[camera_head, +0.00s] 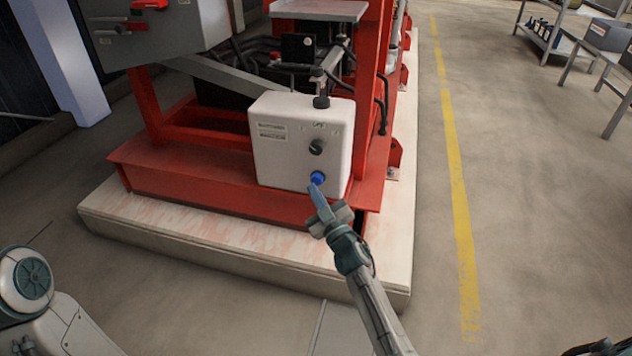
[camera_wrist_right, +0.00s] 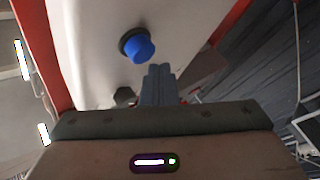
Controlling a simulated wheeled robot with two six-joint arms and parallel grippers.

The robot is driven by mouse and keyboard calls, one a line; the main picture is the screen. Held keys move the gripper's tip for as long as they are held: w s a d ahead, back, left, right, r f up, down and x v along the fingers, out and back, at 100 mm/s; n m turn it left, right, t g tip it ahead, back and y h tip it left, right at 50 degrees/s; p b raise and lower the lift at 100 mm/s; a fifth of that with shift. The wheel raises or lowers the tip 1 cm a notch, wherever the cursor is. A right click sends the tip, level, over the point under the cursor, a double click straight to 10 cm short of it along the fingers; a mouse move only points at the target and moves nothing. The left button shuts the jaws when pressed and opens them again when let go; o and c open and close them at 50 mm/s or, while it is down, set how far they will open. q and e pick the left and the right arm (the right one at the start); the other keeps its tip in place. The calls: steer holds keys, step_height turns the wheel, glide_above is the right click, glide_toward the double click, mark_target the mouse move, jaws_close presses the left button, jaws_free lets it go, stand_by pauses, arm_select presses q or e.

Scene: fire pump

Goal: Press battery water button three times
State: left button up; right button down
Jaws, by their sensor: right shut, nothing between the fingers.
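A white battery box (camera_head: 293,140) with labels is mounted low on the red pump frame. A blue button (camera_head: 317,178) sits on its lower right front, below a black knob (camera_head: 317,146). My right gripper (camera_head: 315,187) is shut and empty, its fingertips just in front of the blue button; contact is hard to tell in the head view. In the right wrist view, the blue button (camera_wrist_right: 138,47) stands out from the white face, and my shut fingers (camera_wrist_right: 158,72) appear beside and below it, seemingly apart. My left gripper is not in view; only part of my left arm shows.
The red frame (camera_head: 200,183) rests on a pale concrete plinth (camera_head: 240,240) whose edge lies under my right arm. A grey control cabinet (camera_head: 165,35) is at upper left. Metal shelves (camera_head: 548,40) stand at upper right. The floor by the yellow line (camera_head: 458,190) is clear.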

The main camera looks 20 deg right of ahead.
steer(key=shift+w+d, duration=0.2)
steer(key=shift+w, duration=0.1)
steer(key=shift+w+d, duration=0.45)
steer(key=shift+w, duration=0.25)
stand_by(0.9)
steer(key=shift+s+a, duration=0.1)
steer(key=shift+s, duration=0.1)
steer(key=shift+s+a+p, duration=0.45)
steer(key=shift+s+a, duration=0.15)
steer(key=shift+s, duration=0.25)
steer(key=shift+s, duration=0.1)
steer(key=s+a+p, duration=0.1)
steer(key=s, duration=0.1)
steer(key=s+a+p, duration=0.1)
steer(key=s, duration=0.1)
steer(key=shift+a, duration=0.4)
stand_by(0.6)
